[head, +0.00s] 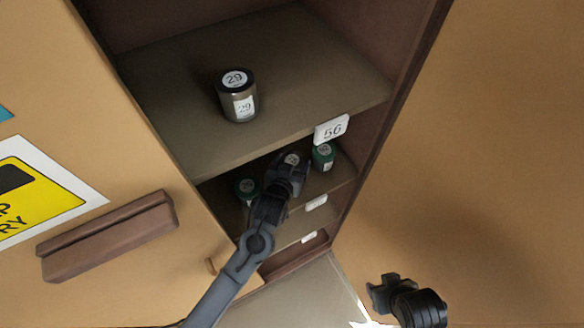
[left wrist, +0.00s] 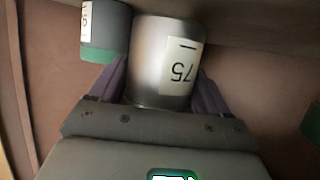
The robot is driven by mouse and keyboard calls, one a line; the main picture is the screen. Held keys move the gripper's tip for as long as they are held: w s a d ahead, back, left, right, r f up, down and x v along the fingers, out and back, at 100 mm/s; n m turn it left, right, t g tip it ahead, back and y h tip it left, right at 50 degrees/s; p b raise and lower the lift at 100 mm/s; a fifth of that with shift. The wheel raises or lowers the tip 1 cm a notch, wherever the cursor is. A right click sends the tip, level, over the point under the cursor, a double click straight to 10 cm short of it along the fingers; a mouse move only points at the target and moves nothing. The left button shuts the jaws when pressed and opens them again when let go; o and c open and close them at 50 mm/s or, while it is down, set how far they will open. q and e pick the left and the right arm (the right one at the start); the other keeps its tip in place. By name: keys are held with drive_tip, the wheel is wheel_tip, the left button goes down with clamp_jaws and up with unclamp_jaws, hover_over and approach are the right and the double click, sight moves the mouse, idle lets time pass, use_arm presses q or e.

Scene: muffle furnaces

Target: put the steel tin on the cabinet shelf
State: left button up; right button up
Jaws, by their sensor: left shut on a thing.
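My left gripper (head: 291,172) is shut on a steel tin (head: 292,159), inside the cabinet at the level of the shelf below the top one. In the left wrist view the tin (left wrist: 160,65) is a bare metal cylinder with a white number label, held between the purple-grey fingers (left wrist: 160,90). I cannot tell whether its base touches the cabinet shelf (head: 338,176). My right gripper (head: 385,290) is low at the right, outside the cabinet and away from the tins; its jaw opening is unclear.
Green-banded tins stand on either side of the held tin: one left (head: 246,188), one right (head: 323,157). Another tin (head: 238,98), labelled 29, stands on the shelf above, whose front edge carries a 56 tag (head: 331,129). Open cabinet doors flank the opening.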

use_arm(q)
drive_tip(key=shift+f, duration=1.1)
drive_tip(key=shift+f, duration=0.2)
drive_tip(key=o, duration=1.2)
drive_tip(key=shift+c, duration=0.2)
drive_tip(key=shift+r, duration=0.1)
